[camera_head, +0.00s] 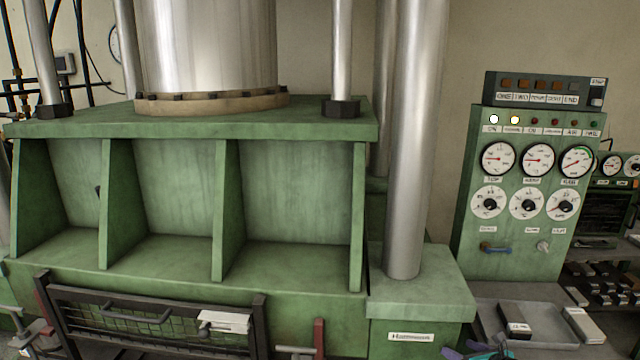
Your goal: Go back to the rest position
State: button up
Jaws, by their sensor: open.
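My gripper cannot be made out in the head view, so its place relative to the machine is not shown. A large green press (180,127) with open bays fills the left and middle. A thick silver cylinder (208,45) stands on top of it. A green control panel (515,240) with several round dials stands at the right.
A dark mesh-fronted frame (150,320) stands low in front of the press. A thick metal column (415,140) rises between press and panel. A grey bench (540,292) below the panel holds small blocks. Teal and dark items at its bottom edge are unclear.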

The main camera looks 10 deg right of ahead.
jog(key=a+f+n+g+y+b, duration=0.1)
jog(key=a+f+n+g+y, duration=0.15)
jog(key=a+f, duration=0.65)
jog(key=a+f+n+g+y+b, duration=0.15)
jog(key=a+f+n, duration=0.35)
jog(key=a, duration=0.8)
jog(key=a+f+n+g+y+b, duration=0.1)
jog(key=a+f+n+g+b, duration=0.15)
jog(key=a+f, duration=0.7)
jog(key=s+a+f+n+g+h+b, duration=0.1)
jog(key=s+a+f+n+g, duration=0.3)
jog(key=s+a+f+n, duration=0.5)
jog(key=s+a+f+n+g+b, duration=0.2)
jog(key=s+a+f+n+g, duration=0.4)
jog(key=s, duration=0.6)
jog(key=s+d+n+g+h, duration=0.1)
jog(key=s+d+n+h, duration=0.3)
jog(key=s+n, duration=0.5)
jog(key=shift+d+f+n+h, duration=0.3)
jog(key=shift+d+n, duration=0.7)
jog(key=shift+n, duration=0.4)
jog(key=shift+g, duration=0.25)
